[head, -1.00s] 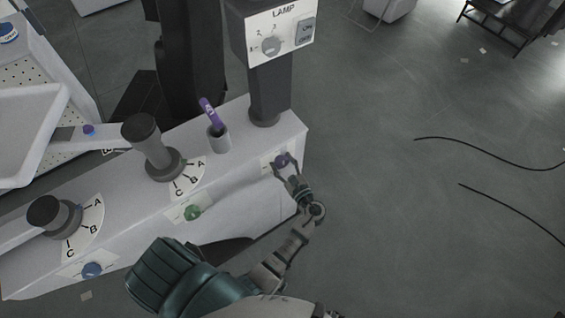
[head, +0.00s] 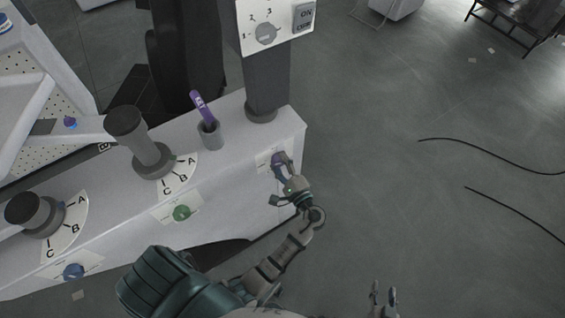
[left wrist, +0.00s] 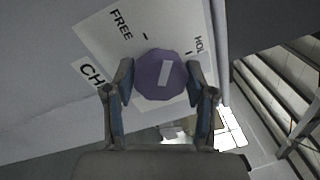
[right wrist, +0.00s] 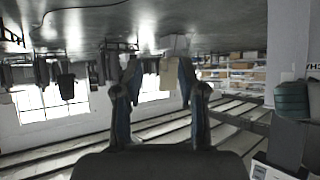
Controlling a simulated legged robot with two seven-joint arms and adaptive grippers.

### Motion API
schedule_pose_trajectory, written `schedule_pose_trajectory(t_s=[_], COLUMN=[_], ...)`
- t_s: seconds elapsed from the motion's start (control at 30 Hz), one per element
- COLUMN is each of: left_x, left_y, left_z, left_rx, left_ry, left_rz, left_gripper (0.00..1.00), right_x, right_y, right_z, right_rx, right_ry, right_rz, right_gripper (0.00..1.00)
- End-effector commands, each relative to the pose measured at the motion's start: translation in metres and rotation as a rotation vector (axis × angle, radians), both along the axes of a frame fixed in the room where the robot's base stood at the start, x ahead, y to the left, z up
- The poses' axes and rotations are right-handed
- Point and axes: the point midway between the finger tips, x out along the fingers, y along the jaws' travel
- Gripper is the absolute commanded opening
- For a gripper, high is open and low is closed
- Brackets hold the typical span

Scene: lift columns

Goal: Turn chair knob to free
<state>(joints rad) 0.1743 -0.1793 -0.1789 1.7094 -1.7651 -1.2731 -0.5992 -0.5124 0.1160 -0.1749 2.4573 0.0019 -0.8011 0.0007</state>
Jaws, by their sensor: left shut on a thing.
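The chair knob (head: 278,159) is purple and sits on a white label at the right end of the console's front. The left wrist view shows the knob (left wrist: 160,74) with a pale bar on its face, tilted slightly right of upright. The label (left wrist: 107,48) reads FREE at upper left and a partly hidden HOLD at right, each with a tick. The bar seems to lie between the ticks. My left gripper (head: 282,172) is shut on the knob, one finger on each side. My right gripper (head: 383,291) is open and empty at the bottom edge, away from the console.
The console (head: 235,165) carries a green knob (head: 181,213), a blue knob (head: 73,271), two dark levers with A, B, C dials, and a cup (head: 210,135) with a purple item.

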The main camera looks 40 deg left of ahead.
Motion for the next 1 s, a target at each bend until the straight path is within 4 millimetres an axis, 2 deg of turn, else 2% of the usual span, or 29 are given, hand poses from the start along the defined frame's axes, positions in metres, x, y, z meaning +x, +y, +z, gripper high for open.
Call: schedule_pose_trajectory(t_s=[0.03,0.2,0.4,0.7,1.0], left_x=[-0.003,-0.003,-0.003,-0.002,-0.002], left_y=[-0.001,-0.001,0.000,0.000,0.000], left_z=[-0.011,-0.013,-0.014,-0.013,-0.012], left_rx=[-0.024,-0.085,-0.148,-0.212,-0.236], left_ry=[-0.027,-0.171,-0.320,-0.470,-0.526], left_rz=[0.003,0.007,0.008,0.008,0.009], left_gripper=[0.20,0.20,0.20,0.20,0.20], right_x=[0.007,0.028,0.041,0.043,0.041], right_y=[0.004,0.014,0.022,0.027,0.027], right_z=[0.001,0.028,0.061,0.093,0.106], right_rx=[0.016,0.072,0.135,0.198,0.224], right_ry=[-0.053,-0.263,-0.488,-0.706,-0.788], right_rz=[0.002,0.008,0.011,0.012,0.012], right_gripper=[0.40,0.40,0.40,0.40,0.40])
